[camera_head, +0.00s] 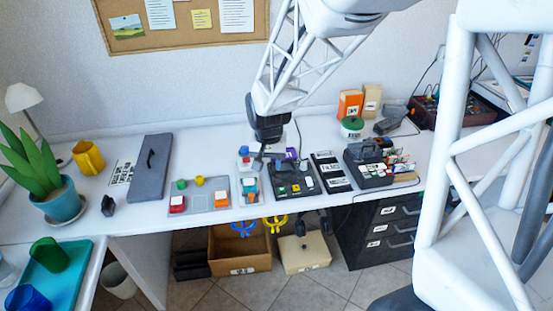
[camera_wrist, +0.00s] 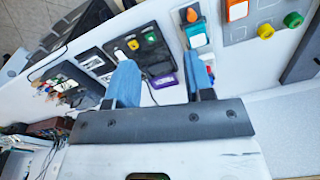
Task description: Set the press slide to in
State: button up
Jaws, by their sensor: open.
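My gripper (camera_head: 264,160) hangs over the desk at the back of the dark switch board and the narrow light panel. In the wrist view its two blue fingers (camera_wrist: 163,65) are apart with nothing between them. The narrow light panel (camera_wrist: 182,17) carries an orange knob and a teal block (camera_wrist: 196,34); the teal block also shows in the head view (camera_head: 249,185). The dark board (camera_wrist: 158,60) has a white, a green and a yellow control. I cannot tell which part is the press slide; the right finger partly hides the narrow panel's far parts.
A grey button panel (camera_head: 207,193) lies left of the narrow panel. A purple block (camera_head: 291,153) is behind the dark board. A black-and-white panel (camera_head: 330,172) and a dark box (camera_head: 368,167) stand to the right. A yellow mug (camera_head: 88,157) and plant are far left.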

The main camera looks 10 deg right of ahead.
jog(key=shift+s+d+r, duration=0.3)
jog(key=shift+s+r, duration=0.3)
jog(key=shift+r, duration=0.05)
jog(key=shift+s+d+r, duration=0.3)
jog(key=shift+s+r, duration=0.3)
jog(key=shift+s, duration=0.05)
jog(key=shift+s+d+r, duration=0.3)
jog(key=shift+s+r, duration=0.3)
jog(key=shift+r, duration=0.05)
jog(key=s+d+r, duration=0.2)
jog(key=s+r, duration=0.1)
jog(key=s, duration=0.5)
jog(key=s+d+r+n+t, duration=0.1)
jog(key=s+r, duration=0.3)
jog(key=s, duration=0.4)
jog(key=s+d+r+n, duration=0.1)
jog(key=s+d+r, duration=0.2)
jog(key=s, duration=0.5)
jog(key=shift+s+d+r+t, duration=0.3)
jog(key=shift+s+r+t, duration=0.05)
jog(key=shift+r+t, duration=0.05)
